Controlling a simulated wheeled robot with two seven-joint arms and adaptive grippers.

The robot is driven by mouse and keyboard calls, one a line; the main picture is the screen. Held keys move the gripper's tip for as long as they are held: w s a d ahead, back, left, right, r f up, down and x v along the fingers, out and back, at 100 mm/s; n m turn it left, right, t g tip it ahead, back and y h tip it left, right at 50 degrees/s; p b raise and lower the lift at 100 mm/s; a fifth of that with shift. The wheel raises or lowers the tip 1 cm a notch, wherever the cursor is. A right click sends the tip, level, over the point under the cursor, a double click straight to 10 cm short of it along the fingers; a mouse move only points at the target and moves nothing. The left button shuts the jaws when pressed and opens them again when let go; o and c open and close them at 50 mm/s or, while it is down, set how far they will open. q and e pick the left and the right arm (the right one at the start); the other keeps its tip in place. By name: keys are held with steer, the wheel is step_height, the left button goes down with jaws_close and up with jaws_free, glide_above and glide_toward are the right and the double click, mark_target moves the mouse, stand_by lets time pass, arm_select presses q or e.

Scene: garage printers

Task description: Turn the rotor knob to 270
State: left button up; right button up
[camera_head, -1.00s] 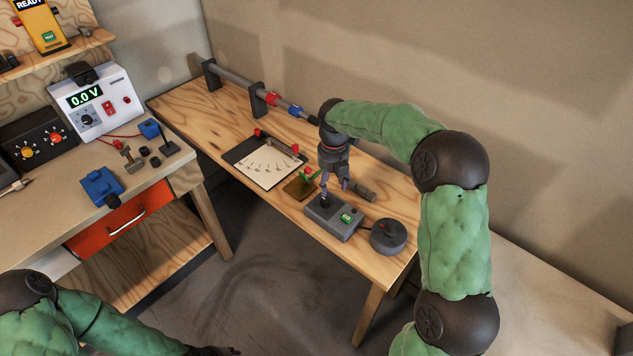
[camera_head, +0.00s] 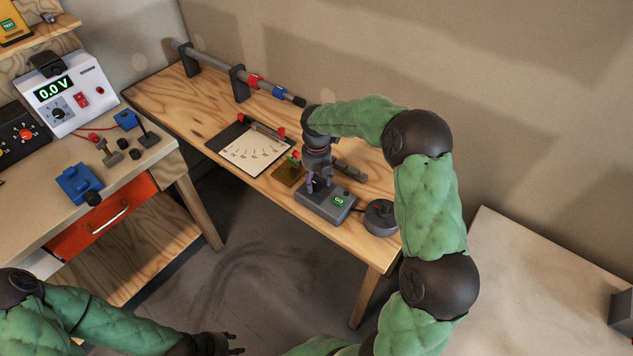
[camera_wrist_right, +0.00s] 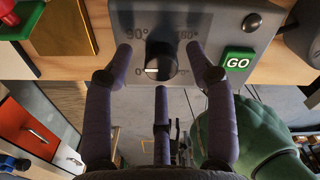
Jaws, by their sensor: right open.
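The rotor knob (camera_wrist_right: 161,58) is a dark round knob on a grey control box (camera_head: 325,208). Its white pointer line points left, toward the "0" mark in the right wrist view. Marks of 90° and 180° show above it; I cannot read a 270 mark. My right gripper (camera_head: 318,185) is over the knob end of the box, pointing down. In the right wrist view its open purple fingers (camera_wrist_right: 162,65) stand around the knob, with gaps visible between them and it. My left gripper (camera_head: 228,344) is low in the head view, away from the box, its jaw state unclear.
A green GO button (camera_wrist_right: 239,60) is on the same box, right of the knob. A dark round device (camera_head: 380,216) stands beside the box. A voltage supply (camera_head: 88,78) stands on the left bench.

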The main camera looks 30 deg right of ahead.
steer(key=shift+f, duration=0.3)
steer(key=c, duration=1.1)
steer(key=shift+r+m+p, duration=0.15)
steer(key=shift+m+p, duration=0.15)
steer(key=shift+m, duration=0.1)
